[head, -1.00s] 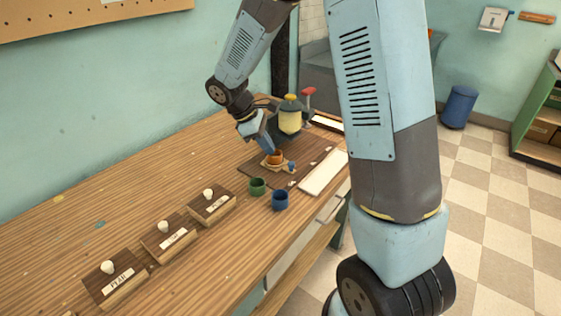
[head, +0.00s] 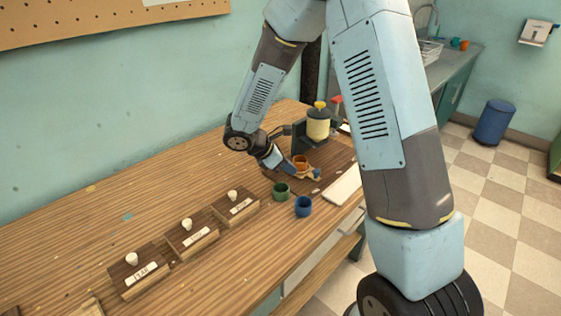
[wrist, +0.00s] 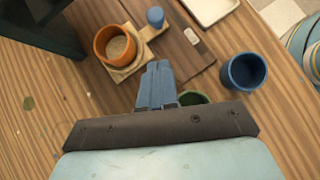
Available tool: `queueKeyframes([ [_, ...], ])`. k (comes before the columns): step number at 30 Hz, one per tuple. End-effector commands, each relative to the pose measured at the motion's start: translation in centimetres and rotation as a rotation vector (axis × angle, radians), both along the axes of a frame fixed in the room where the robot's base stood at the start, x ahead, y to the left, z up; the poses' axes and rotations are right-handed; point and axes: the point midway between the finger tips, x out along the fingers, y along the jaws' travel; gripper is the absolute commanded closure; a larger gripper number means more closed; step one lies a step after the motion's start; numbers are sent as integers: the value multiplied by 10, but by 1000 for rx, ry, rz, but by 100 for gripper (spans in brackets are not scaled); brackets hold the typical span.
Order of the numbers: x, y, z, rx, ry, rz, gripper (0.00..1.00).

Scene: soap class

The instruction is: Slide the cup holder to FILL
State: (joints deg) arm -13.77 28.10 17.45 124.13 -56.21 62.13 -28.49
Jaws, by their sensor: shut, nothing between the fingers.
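The wooden cup holder (head: 308,175) carries an orange cup (head: 300,162) and has a blue knob (wrist: 155,17) at one end. It sits on a dark board (wrist: 190,50) on the bench. In the wrist view the holder (wrist: 128,70) and the orange cup (wrist: 116,44) are up and left of my fingertips. My gripper (wrist: 157,66) is shut and empty, its blue fingers pressed together. In the head view my gripper (head: 284,169) is low, just left of the holder; I cannot tell whether it touches. No FILL mark is readable.
A yellow dispenser (head: 318,125) stands behind the holder. A green cup (head: 281,191) and a blue cup (head: 303,206) stand in front of it; the green one is partly hidden by my gripper in the wrist view. Labelled blocks with white knobs (head: 187,224) line the bench at left.

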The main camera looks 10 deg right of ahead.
Motion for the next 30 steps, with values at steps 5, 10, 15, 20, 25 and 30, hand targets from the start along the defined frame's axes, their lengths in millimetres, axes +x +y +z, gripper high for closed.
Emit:
queueKeyframes([
  [5,4,-22,-22,-1,1,-4,100],
  [10,9,-44,-22,0,-1,-2,100],
  [15,11,-54,-23,1,0,-1,100],
  [20,11,-56,-24,1,0,-1,100],
  [25,11,-56,-24,0,-1,-1,100],
  [30,12,-55,-24,0,0,3,100],
])
